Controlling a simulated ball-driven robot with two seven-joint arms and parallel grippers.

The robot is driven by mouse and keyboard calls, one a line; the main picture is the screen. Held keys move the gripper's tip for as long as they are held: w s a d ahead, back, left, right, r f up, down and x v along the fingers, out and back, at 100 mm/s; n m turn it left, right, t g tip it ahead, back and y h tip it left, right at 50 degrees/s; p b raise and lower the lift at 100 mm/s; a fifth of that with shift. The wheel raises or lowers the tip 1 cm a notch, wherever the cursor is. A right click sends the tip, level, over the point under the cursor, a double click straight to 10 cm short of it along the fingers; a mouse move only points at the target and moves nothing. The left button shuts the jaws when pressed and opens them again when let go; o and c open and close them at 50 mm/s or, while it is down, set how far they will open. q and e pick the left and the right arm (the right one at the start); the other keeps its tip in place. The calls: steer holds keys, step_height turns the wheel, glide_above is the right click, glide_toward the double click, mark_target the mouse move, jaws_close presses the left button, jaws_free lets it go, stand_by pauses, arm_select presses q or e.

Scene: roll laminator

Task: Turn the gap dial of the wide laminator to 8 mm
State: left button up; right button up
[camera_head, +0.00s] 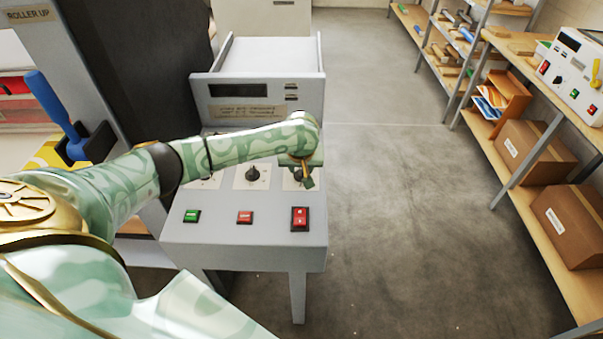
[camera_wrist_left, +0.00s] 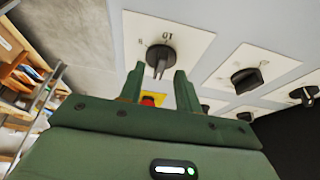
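The wide laminator's grey control console (camera_head: 178,232) stands in front of me with a row of dark dials on white plates. One dial (camera_head: 252,174) shows clearly in the middle of the row. My left gripper (camera_head: 306,178) is over the right-end dial and mostly hides it. In the left wrist view that dial's dark knob (camera_wrist_left: 160,55) is at the gap between the two green fingertips of my left gripper (camera_wrist_left: 158,76). The fingers are apart; contact is not visible. My right gripper is not seen.
A dark display (camera_head: 238,90) is behind the dials. A blue-handled lever (camera_head: 50,100) is at left. Shelves with cartons (camera_head: 535,150) line the right; the floor between is clear.

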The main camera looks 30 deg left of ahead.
arm_select(q)
steer(key=shift+x, duration=0.75)
